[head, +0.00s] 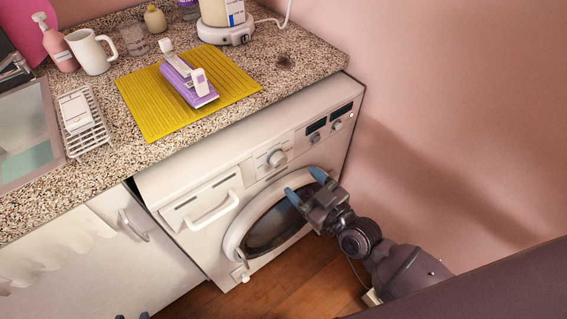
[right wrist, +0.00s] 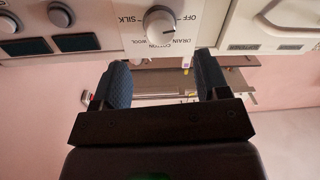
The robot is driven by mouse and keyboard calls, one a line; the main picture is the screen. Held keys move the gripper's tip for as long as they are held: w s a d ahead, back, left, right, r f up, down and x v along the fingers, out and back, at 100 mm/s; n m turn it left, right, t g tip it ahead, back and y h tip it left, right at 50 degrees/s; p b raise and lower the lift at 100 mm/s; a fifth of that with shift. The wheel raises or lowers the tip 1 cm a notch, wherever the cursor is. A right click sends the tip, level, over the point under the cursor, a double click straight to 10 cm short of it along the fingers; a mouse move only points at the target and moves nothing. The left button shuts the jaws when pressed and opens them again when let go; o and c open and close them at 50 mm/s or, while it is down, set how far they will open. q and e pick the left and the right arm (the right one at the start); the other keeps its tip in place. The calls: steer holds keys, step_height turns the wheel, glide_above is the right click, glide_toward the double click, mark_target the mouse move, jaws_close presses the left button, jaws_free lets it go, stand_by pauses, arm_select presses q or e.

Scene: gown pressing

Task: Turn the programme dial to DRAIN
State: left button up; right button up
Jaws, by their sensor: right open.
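The programme dial (head: 277,158) is a round pale knob on the white washing machine's front panel (head: 235,165). In the right wrist view the dial (right wrist: 159,22) shows at the top centre, with printed words around it, including OFF, SILK, COTTON, WOOL and DRAIN. A small mark shows on the knob, but I cannot tell surely which word it points to. My right gripper (head: 305,185) is open and empty, in front of the machine's round door, below and right of the dial, not touching it. Two dark blue tips, likely my left gripper (head: 131,316), barely show at the bottom edge.
The door (head: 272,225) and the detergent drawer handle (head: 213,208) stand out from the machine's front. Two dark displays (head: 316,125) with smaller knobs sit right of the dial. The counter above holds a yellow mat (head: 140,100) and a purple-and-white object (head: 190,85). A pink wall stands right.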

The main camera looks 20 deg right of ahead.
mark_target(282, 163)
steer(key=x, duration=0.5)
steer(key=shift+w+a, duration=0.15)
steer(key=shift+w, duration=0.2)
steer(key=shift+w+a, duration=0.25)
steer(key=shift+w, duration=0.35)
steer(key=shift+w+a, duration=0.1)
steer(key=shift+w, duration=0.1)
steer(key=c, duration=0.8)
steer(key=shift+c, duration=0.6)
